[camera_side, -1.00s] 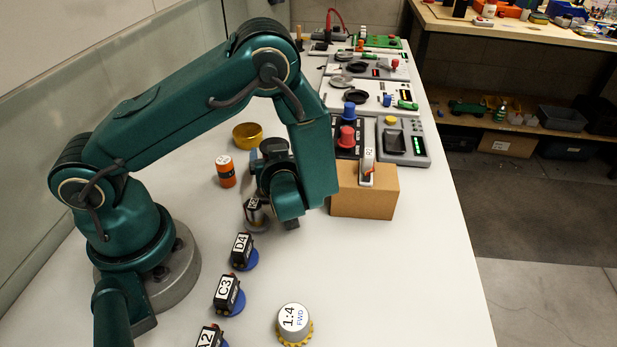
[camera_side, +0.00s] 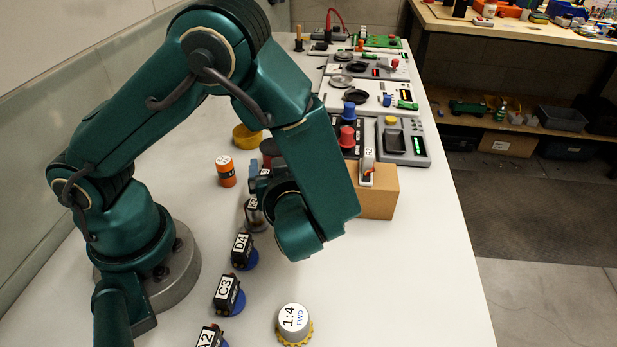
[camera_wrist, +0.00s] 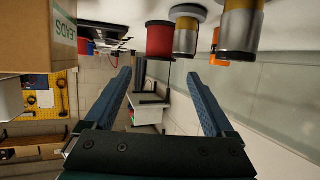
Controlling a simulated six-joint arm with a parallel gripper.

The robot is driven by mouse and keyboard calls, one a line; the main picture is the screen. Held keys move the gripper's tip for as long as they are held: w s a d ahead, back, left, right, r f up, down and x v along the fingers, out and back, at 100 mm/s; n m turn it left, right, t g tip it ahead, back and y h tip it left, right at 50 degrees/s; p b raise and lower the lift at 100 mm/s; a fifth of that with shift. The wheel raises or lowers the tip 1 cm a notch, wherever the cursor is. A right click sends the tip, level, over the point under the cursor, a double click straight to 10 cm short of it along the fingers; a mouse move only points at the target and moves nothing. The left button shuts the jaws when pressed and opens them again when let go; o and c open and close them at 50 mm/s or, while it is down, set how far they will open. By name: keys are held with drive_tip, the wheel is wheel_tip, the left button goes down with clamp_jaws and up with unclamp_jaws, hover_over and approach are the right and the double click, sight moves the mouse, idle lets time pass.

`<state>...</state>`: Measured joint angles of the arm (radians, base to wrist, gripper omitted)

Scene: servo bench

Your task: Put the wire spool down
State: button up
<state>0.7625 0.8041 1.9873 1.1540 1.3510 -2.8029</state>
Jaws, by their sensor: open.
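The wire spool, with a red body and dark flanges, shows in the wrist view (camera_wrist: 159,41) at top centre, ahead of the jaws. In the side view the red spool (camera_side: 268,148) stands on the bench behind my gripper, partly hidden by it. My gripper shows in the wrist view (camera_wrist: 160,73) with its two blue fingers wide apart and nothing between them. The spool appears clear of both fingers. In the side view my wrist link hides most of the gripper.
A cardboard box (camera_side: 378,200) stands right of my wrist. An orange canister (camera_side: 227,173) and a brass bowl (camera_side: 247,136) are to the left. Labelled servos (camera_side: 241,248) line the near side, with a toothed 1:4 cap (camera_side: 294,320).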

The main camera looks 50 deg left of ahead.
drive_tip(key=v, duration=0.2)
drive_tip(key=shift+s+d+r, duration=0.1)
drive_tip(key=shift+d+r, duration=0.05)
drive_tip(key=shift+d, duration=0.05)
drive_tip(key=shift+s+a+r+g, duration=0.15)
drive_tip(key=shift+s+r+g, duration=0.05)
drive_tip(key=shift+s+g, duration=0.1)
drive_tip(key=s+a+r+m+g+h, duration=0.1)
drive_tip(key=s+r+m+g+h, duration=0.25)
drive_tip(key=s+g+h, duration=0.2)
drive_tip(key=s+d+r+m+t+h, duration=0.1)
drive_tip(key=d+r+m+t+h, duration=0.3)
drive_tip(key=m+h, duration=0.3)
drive_tip(key=shift+s+r+m+t, duration=0.2)
drive_tip(key=shift+r+m+t, duration=0.55)
drive_tip(key=shift+m, duration=0.5)
